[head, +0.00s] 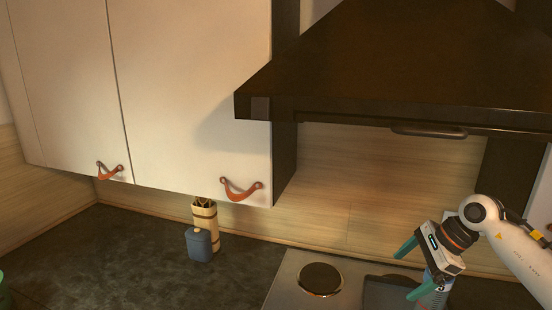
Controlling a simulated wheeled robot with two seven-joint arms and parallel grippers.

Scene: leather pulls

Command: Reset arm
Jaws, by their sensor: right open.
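My right gripper (410,270) shows at the lower right, on the white arm that comes in from the right edge. Its two green fingers are apart, and I see nothing held between them. It is over the right part of the stove, below the dark range hood. A pale striped thing shows just behind or below the lower finger; I cannot tell what it is. My left gripper is not in view.
White wall cabinets (190,90) with leather pulls (241,190) hang at the upper left, doors shut. The dark hood (400,60) overhangs the stove (290,275). A blue container (199,245) and a bamboo holder (206,216) stand on the dark counter (110,255), whose left part is mostly clear.

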